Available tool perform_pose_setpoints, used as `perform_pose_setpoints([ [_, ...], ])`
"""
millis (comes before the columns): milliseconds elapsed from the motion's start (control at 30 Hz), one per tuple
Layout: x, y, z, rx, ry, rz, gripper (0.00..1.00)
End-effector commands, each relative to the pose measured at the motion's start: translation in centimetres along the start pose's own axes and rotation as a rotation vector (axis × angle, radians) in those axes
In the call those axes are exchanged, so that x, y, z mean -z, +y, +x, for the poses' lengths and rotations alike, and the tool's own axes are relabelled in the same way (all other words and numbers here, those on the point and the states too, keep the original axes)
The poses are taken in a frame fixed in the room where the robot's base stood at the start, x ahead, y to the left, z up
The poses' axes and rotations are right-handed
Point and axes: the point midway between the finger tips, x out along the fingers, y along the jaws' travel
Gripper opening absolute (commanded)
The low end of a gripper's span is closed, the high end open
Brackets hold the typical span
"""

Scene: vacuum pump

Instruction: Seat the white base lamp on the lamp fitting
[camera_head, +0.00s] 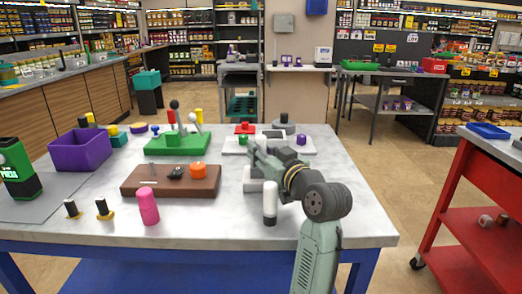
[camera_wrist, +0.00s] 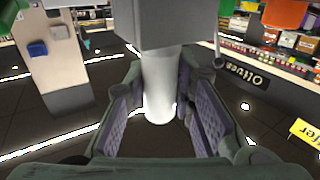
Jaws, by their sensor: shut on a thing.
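My gripper (camera_head: 257,155) reaches leftward over the right half of the table, seen from the side in the head view. In the wrist view its two purple-padded fingers (camera_wrist: 160,82) are shut on a white cylindrical lamp (camera_wrist: 159,92). The lamp's one end meets a grey block (camera_wrist: 166,22) at the top of the wrist view; whether it is seated in it or only touching cannot be told. In the head view a grey block (camera_head: 254,185) shows below the gripper, and the held lamp is hidden or not distinct there.
A white cylinder with a black end (camera_head: 270,202) shows near my forearm. A brown board (camera_head: 140,186), pink cylinder (camera_head: 148,207), purple bin (camera_head: 82,150) and green base (camera_head: 180,147) are to the left. The table's front right is clear.

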Motion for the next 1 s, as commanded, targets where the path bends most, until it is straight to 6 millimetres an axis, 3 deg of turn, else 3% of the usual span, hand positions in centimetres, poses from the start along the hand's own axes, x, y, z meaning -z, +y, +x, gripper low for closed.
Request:
perform_pose_setpoints([
  [933, -0.38, -0.01, -0.01, 0.0, 0.001, 0.0, 0.0],
  [967, -0.38, -0.01, -0.01, 0.0, 0.001, 0.0, 0.23],
  [1000, -0.38, -0.01, -0.01, 0.0, 0.001, 0.0, 0.26],
])
